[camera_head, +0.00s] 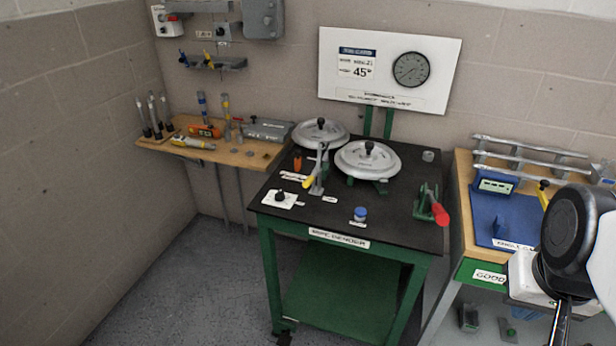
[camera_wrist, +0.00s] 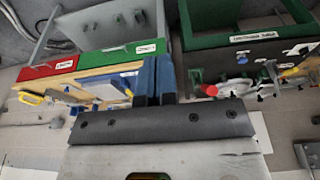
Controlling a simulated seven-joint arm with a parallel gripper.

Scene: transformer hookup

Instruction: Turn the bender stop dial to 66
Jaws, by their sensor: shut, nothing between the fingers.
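The pipe bender table (camera_head: 315,225) has a black top and green legs and stands mid-picture in the head view. A small black knob on a white plate (camera_head: 293,202) sits at its front left corner; it looks like the stop dial, but its setting is too small to read. Two round grey bender discs stand toward the back, the nearer one (camera_head: 372,160) at right. My gripper (camera_wrist: 154,78) shows in the wrist view with its blue fingers together and nothing between them. It is apart from the bender table; my arm is at the right edge in the head view.
A sign board (camera_head: 350,92) with "45°" and a round gauge (camera_head: 411,69) stands behind the table. A red-handled green clamp (camera_head: 432,206) and a blue-capped part (camera_head: 361,214) are on the top. A wooden bench with a blue mat (camera_head: 490,215) is at right.

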